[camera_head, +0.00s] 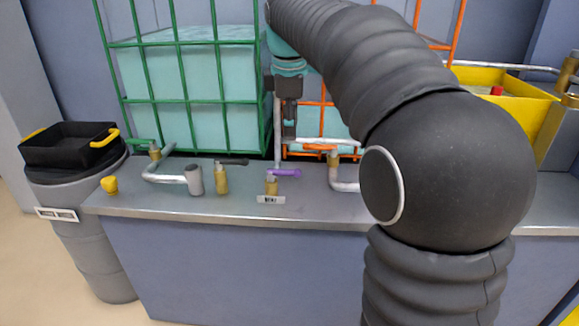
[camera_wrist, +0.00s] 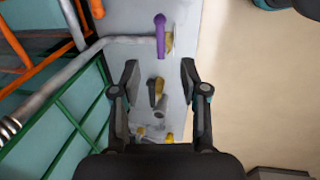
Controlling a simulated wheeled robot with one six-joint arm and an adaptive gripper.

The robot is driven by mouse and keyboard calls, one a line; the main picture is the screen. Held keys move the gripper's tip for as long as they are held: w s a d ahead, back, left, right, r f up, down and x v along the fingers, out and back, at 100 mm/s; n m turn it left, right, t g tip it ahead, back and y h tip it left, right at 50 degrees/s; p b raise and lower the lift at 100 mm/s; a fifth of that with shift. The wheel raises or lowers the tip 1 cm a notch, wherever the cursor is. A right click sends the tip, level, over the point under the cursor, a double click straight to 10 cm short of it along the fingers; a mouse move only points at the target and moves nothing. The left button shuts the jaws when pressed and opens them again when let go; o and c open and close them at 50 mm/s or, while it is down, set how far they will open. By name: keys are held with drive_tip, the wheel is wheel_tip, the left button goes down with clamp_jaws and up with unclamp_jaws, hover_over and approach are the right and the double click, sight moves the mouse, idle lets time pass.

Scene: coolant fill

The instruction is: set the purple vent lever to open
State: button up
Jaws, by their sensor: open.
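The purple vent lever (camera_head: 285,172) sits on top of a brass valve (camera_head: 271,186) on the grey counter, and points to the right in the head view. A small label plate (camera_head: 270,199) is in front of the valve. In the wrist view the purple lever (camera_wrist: 160,36) lies beyond the fingertips, near the top of the picture. My gripper (camera_wrist: 160,72) is open and empty, apart from the lever. In the head view my gripper (camera_head: 289,128) hangs above and behind the lever, its fingers partly hard to make out.
A green-caged tank (camera_head: 183,100) and an orange-caged tank (camera_head: 320,122) stand behind. A black-handled valve (camera_head: 221,180), a grey cylinder (camera_head: 194,180) and a yellow fitting (camera_head: 109,185) are to the left. A pipe (camera_head: 343,182) rises to the right. The counter front (camera_head: 225,207) is clear.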

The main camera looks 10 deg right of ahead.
sight(291, 170)
drive_tip(key=f, duration=0.4)
drive_tip(key=w+f+b, duration=0.1)
drive_tip(key=f, duration=0.3)
drive_tip(key=w+f, duration=0.1)
drive_tip(key=f, duration=0.3)
drive_tip(key=shift+w+d+f+b, duration=0.15)
drive_tip(key=shift+d+f+b, duration=0.15)
drive_tip(key=shift+d+b, duration=0.1)
clamp_jaws()
